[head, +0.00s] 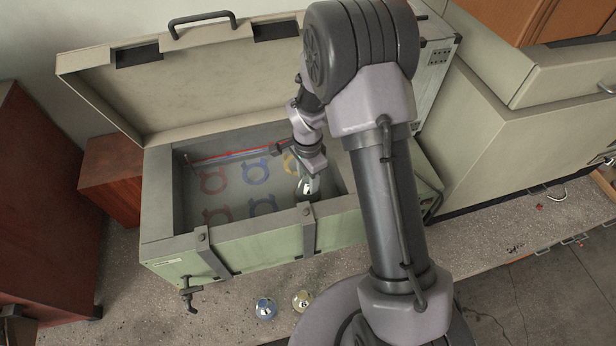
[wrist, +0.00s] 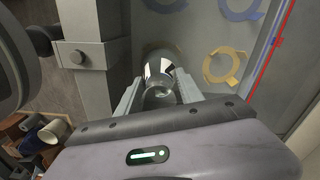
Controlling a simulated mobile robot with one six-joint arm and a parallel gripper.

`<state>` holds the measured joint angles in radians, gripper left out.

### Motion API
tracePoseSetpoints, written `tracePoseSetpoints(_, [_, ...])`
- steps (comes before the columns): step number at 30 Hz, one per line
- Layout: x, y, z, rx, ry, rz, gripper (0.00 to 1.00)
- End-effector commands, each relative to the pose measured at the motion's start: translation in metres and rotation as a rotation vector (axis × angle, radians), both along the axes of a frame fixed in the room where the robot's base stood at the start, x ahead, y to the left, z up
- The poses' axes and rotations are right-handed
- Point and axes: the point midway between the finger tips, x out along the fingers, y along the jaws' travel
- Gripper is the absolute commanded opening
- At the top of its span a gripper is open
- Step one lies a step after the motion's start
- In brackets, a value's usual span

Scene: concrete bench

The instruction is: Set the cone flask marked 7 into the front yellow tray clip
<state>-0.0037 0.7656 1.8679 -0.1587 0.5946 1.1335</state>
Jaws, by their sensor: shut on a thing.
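In the wrist view the flask (wrist: 161,72) sits between the two fingers (wrist: 162,88). I cannot read its mark. A back yellow tray clip (wrist: 225,66) shows empty beside the flask in the wrist view; in the head view the yellow clip (head: 289,163) is partly covered by my arm.
Red clips (head: 214,180) and blue clips (head: 262,205) lie empty to the left in the case (head: 165,250). A red-marked rod (head: 235,154) runs along the back. Two flasks, one blue-marked (head: 265,308) and one yellowish (head: 302,300), stand on the bench in front.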

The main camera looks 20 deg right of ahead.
Motion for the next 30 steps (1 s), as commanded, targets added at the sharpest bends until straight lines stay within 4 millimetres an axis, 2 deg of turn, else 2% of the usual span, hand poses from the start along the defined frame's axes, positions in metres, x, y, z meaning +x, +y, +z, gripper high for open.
tracePoseSetpoints(7, [0.000,0.000,-0.002,0.000,0.000,0.000,0.00])
tracePoseSetpoints(20, [0.000,0.000,-0.019,0.000,0.000,0.000,0.00])
tracePoseSetpoints(30, [0.000,0.000,-0.018,0.000,0.000,0.000,0.00])
